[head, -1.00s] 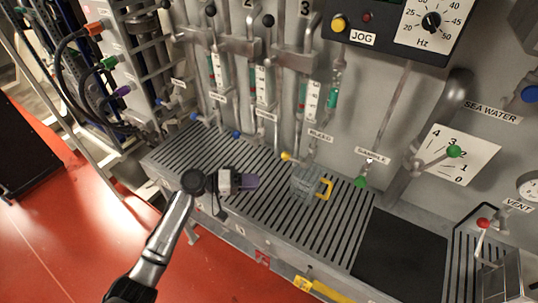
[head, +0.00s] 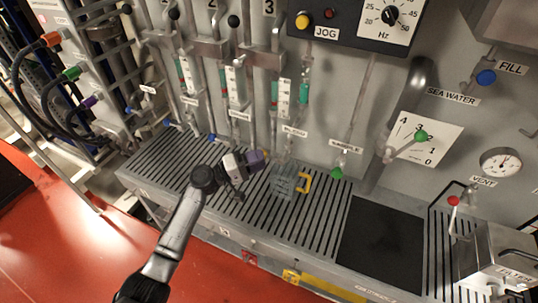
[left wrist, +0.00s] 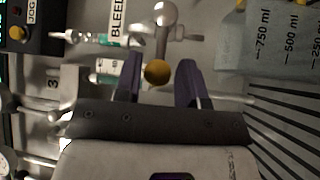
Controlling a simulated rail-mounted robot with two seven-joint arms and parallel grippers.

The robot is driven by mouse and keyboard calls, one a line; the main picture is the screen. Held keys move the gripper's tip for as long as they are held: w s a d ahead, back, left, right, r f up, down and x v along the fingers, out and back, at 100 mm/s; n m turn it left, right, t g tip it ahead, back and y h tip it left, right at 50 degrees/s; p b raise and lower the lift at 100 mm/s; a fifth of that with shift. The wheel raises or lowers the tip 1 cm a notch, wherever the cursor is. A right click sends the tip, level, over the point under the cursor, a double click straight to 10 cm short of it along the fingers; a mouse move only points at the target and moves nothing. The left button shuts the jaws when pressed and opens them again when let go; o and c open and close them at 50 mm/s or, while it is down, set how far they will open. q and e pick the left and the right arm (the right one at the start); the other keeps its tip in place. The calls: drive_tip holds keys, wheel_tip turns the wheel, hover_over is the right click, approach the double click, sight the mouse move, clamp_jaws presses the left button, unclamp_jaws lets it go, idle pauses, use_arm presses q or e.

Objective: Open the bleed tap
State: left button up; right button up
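The bleed tap shows in the left wrist view as a round yellow knob (left wrist: 157,73) on a metal stem, beside the BLEED label (left wrist: 118,18). In the head view the BLEED label (head: 294,131) is visible, and the knob is mostly hidden by my left gripper (head: 257,158). My left gripper is open, with its two purple fingers (left wrist: 158,82) on either side of the knob. Gaps show between the knob and both fingers. I cannot tell how deep the knob lies between them. My right gripper is in neither view.
A clear measuring jug (head: 286,180) with a yellow handle stands on the slotted drain bench (head: 240,208), just right of my left gripper. It also shows in the left wrist view (left wrist: 275,50). The green sample tap (head: 336,173) is further right. Vertical pipes and flow tubes stand behind.

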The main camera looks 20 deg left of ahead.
sight(269, 156)
use_arm(q)
drive_tip(key=shift+x, duration=1.85)
drive_tip(key=shift+c, duration=0.2)
clamp_jaws()
